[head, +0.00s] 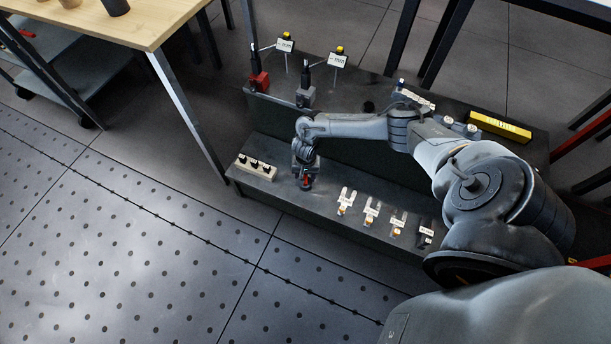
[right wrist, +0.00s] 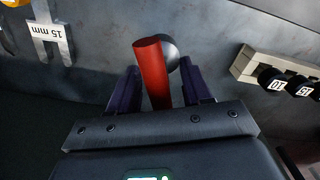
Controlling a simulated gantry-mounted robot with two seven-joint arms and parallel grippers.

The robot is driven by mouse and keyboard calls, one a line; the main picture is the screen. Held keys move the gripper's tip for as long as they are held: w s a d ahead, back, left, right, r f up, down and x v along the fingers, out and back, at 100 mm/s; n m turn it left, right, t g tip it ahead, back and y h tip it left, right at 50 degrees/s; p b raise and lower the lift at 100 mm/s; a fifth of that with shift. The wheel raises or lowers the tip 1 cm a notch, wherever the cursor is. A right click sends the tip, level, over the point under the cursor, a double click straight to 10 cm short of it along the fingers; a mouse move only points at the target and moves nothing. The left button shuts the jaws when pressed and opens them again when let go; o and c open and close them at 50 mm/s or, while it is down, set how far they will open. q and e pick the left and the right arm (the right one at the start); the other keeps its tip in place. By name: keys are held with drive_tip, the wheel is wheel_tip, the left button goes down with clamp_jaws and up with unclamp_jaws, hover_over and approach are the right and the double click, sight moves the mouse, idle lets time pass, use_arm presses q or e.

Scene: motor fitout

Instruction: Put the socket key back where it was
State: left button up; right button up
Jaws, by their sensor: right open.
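A red-handled tool (right wrist: 152,72) with a round grey part beside its end shows in the right wrist view; I take it for the socket key. A little of its red shows in the head view (head: 306,180). My right gripper (head: 305,184) is low over the front ledge of the dark bench. Its two fingers, in the right wrist view (right wrist: 160,80), stand apart on either side of the red handle. The lower part of the tool is hidden by the gripper. My left gripper is not in view.
A pale socket rack (head: 256,168) with black numbered sockets stands left of the gripper. Several labelled wrenches (head: 371,212) lie to its right. Red (head: 259,80) and grey (head: 305,97) stands with dark tools and signs are behind. A yellow bar (head: 499,127) lies at back right.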

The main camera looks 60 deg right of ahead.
wheel_tip(320, 180, up, 11)
drive_tip(key=p, duration=0.6)
drive_tip(key=shift+f+p, duration=0.2)
drive_tip(key=shift+p, duration=0.15)
drive_tip(key=a+r+n+t+y, duration=0.15)
drive_tip(key=a+n, duration=0.35)
drive_tip(key=a, duration=0.8)
drive_tip(key=a+r+n+t, duration=0.25)
drive_tip(key=a+n, duration=0.25)
drive_tip(key=a, duration=0.9)
drive_tip(key=s+d+r+n+h, duration=0.1)
drive_tip(key=s+r+n, duration=0.3)
drive_tip(key=s+r, duration=0.8)
wheel_tip(320, 180, up, 2)
drive_tip(key=shift+s+d+r+n, duration=0.1)
drive_tip(key=shift+s+d+n, duration=0.2)
drive_tip(key=shift+d, duration=0.35)
drive_tip(key=shift+w, duration=0.1)
